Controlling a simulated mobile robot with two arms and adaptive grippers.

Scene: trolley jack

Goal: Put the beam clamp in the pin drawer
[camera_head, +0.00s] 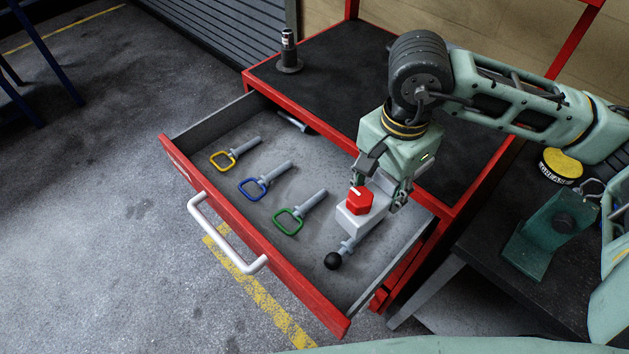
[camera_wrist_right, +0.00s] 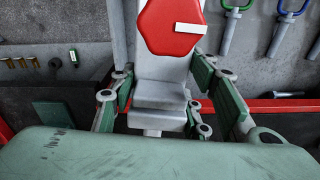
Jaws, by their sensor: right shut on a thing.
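The beam clamp (camera_head: 352,219), a pale grey block with a red hexagonal knob, is held by my right gripper (camera_head: 381,190) over the right part of the open pin drawer (camera_head: 214,150). The right wrist view shows the grey body and red face of the clamp (camera_wrist_right: 160,72) between the fingers of the gripper (camera_wrist_right: 165,103). The gripper is shut on it. Whether the clamp touches the drawer floor cannot be told. My left gripper is in neither view.
In the drawer lie yellow (camera_head: 222,160), blue (camera_head: 253,188) and green (camera_head: 289,221) handled pins, and a black-ball pin (camera_head: 333,260) close to the clamp. A dark cylindrical part (camera_head: 289,55) stands on the red cabinet's top. A yellow-topped tin (camera_head: 562,165) stands at right.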

